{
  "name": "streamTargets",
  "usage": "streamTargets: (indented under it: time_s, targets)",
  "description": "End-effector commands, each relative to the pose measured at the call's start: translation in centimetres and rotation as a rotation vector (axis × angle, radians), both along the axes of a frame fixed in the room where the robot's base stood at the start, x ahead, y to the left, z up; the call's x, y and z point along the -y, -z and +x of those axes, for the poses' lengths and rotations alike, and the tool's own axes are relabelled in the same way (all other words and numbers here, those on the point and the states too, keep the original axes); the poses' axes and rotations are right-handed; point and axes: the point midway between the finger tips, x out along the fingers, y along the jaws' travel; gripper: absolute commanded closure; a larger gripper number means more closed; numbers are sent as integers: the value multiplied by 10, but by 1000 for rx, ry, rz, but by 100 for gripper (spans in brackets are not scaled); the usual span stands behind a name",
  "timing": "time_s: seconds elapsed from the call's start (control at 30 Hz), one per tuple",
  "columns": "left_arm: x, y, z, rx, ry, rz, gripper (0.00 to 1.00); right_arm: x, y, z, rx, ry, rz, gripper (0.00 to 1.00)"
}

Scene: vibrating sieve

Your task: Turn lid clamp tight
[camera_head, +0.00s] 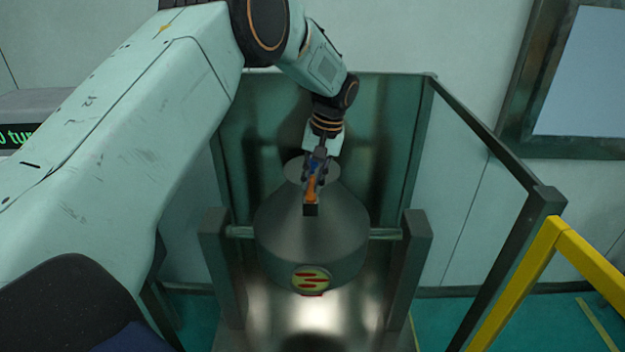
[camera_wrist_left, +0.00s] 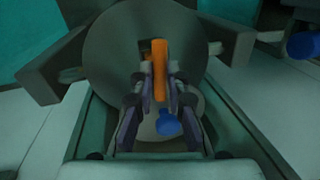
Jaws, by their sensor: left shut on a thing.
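The sieve vessel (camera_head: 335,235) is a grey metal drum with a cone-shaped top, hung between two dark posts. The lid clamp's orange handle (camera_head: 310,188) lies across the top of the vessel, with a dark block at its near end. My left gripper (camera_head: 314,172) reaches down from above and is shut on the orange handle. In the left wrist view the orange handle (camera_wrist_left: 160,68) stands between the two fingers of my left gripper (camera_wrist_left: 160,82). A blue knob (camera_wrist_left: 168,123) shows between the fingers' bases. My right gripper is not in view.
Dark posts (camera_head: 223,262) stand on both sides of the vessel. A dark green panel (camera_head: 395,130) rises behind it. A yellow rail (camera_head: 520,278) is at the right. A round red-striped label (camera_head: 311,279) is on the vessel's front.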

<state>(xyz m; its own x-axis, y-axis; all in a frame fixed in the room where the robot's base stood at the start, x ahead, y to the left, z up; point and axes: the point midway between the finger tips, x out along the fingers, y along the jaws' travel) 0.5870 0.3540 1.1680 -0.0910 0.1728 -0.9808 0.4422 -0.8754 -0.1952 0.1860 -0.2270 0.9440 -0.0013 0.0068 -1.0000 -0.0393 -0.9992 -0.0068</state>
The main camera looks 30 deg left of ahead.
Motion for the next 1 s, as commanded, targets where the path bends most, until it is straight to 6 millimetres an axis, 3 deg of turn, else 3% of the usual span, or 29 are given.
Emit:
streamTargets:
  time_s: [0.77,0.8,1.0]
  targets:
    - [1,1,-1,-6,-100,-2,100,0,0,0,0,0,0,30]
    - [1,1,-1,-7,-100,-2,84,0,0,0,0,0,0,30]
    - [1,1,0,-5,-99,-1,67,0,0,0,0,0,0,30]
